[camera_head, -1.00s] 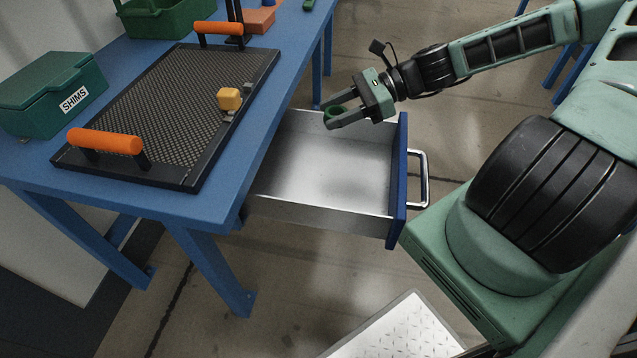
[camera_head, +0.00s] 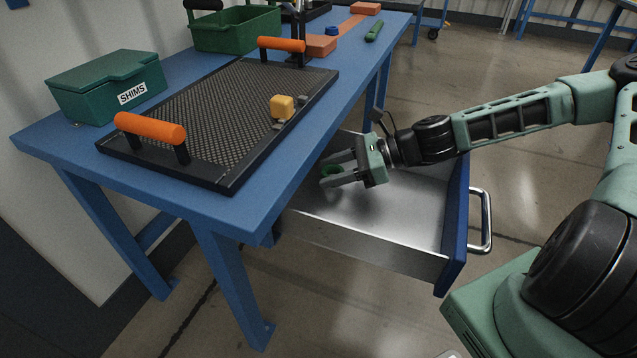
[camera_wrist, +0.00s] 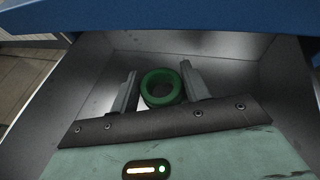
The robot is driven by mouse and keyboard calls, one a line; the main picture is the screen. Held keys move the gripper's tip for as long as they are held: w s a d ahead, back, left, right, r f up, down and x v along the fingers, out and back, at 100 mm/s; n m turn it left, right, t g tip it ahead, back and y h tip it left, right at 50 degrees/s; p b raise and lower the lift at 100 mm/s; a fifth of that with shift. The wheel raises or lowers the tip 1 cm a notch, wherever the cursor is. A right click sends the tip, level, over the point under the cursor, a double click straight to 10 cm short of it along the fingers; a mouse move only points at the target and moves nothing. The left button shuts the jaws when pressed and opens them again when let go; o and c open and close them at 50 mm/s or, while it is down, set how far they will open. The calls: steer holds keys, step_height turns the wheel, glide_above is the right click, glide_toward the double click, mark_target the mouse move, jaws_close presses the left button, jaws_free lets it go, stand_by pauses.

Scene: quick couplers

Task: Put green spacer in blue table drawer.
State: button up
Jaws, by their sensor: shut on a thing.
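The green spacer (camera_head: 331,171) is a small ring held between the fingers of my gripper (camera_head: 338,175). In the wrist view the spacer (camera_wrist: 162,87) shows as a round green ring with a dark hole, between the two fingertips of my gripper (camera_wrist: 160,88). The blue table drawer (camera_head: 400,215) is pulled open, with a bare metal inside, a blue front and a silver handle. My gripper is over the drawer's inside, toward the table side. In the wrist view the drawer floor (camera_wrist: 215,70) lies behind the spacer. The exact height above the floor is hard to tell.
The blue table (camera_head: 265,205) edge overhangs the drawer's inner end, close to my fingertips. On it are a black mesh tray (camera_head: 215,115) with orange handles and a yellow block (camera_head: 283,106), a green SHIMS box (camera_head: 105,85) and a green bin (camera_head: 235,30).

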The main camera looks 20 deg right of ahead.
mark_target(318, 188)
steer(key=a+f, duration=0.1)
steer(key=w+a+f+b, duration=0.1)
steer(key=a, duration=0.1)
steer(key=shift+f+b, duration=0.25)
steer(key=shift+b, duration=0.05)
steer(key=shift+w+r, duration=0.1)
steer(key=o, duration=1)
steer(key=p+v, duration=0.4)
steer(key=v, duration=0.8)
steer(key=shift+r, duration=0.1)
steer(key=shift+w, duration=0.1)
